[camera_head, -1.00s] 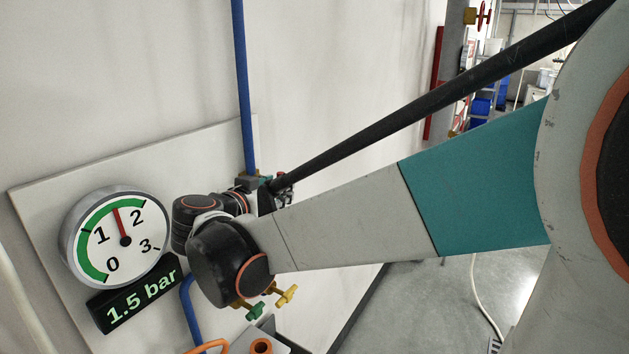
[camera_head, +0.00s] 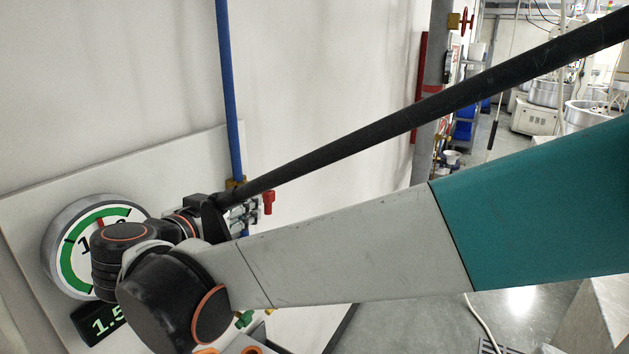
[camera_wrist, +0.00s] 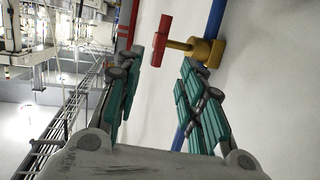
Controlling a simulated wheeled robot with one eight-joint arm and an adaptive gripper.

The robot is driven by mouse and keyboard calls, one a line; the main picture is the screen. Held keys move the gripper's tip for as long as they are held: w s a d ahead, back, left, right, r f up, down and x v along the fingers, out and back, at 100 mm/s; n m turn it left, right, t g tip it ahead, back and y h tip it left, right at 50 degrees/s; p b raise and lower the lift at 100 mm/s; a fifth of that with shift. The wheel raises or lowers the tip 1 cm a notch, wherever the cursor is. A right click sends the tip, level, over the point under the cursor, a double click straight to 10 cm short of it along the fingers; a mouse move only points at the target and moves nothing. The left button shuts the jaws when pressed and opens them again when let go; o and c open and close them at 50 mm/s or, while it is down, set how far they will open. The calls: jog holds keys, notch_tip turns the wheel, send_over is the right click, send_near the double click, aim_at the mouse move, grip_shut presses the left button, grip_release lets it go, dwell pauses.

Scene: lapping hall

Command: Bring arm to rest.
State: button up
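My gripper (camera_wrist: 158,95) shows in the wrist view with its two teal fingers spread apart, open and empty. A red valve handle (camera_wrist: 161,41) on a brass valve body (camera_wrist: 205,50) lies beyond the fingertips, apart from them. In the head view my arm stretches from the right edge to the wall panel at left. The gripper is mostly hidden there behind my wrist joints. The red handle (camera_head: 268,201) shows just right of the gripper area.
A round gauge (camera_head: 75,245) and a digital display (camera_head: 95,322) on the wall panel (camera_head: 200,155) are partly covered by my arm. A blue pipe (camera_head: 228,90) runs up the wall. A grey post (camera_head: 436,85) and machines (camera_head: 545,105) stand at the back right.

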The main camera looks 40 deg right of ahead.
jog(key=s+a+f+n+y+b, duration=0.2)
jog(key=s+f+n+y+b, duration=0.2)
jog(key=f+b, duration=0.3)
jog(key=s+a+f+n+y+b, duration=0.2)
jog(key=s+f+n+y+b, duration=0.2)
jog(key=f, duration=1.3)
jog(key=s+a+f+n+y+b, duration=0.2)
jog(key=s+f+n+y+b, duration=0.2)
jog(key=f+b, duration=0.7)
notch_tip(320, 180, down, 2)
jog(key=shift+s+g+y, duration=0.4)
jog(key=shift+s+y, duration=0.1)
jog(key=shift+s, duration=0.7)
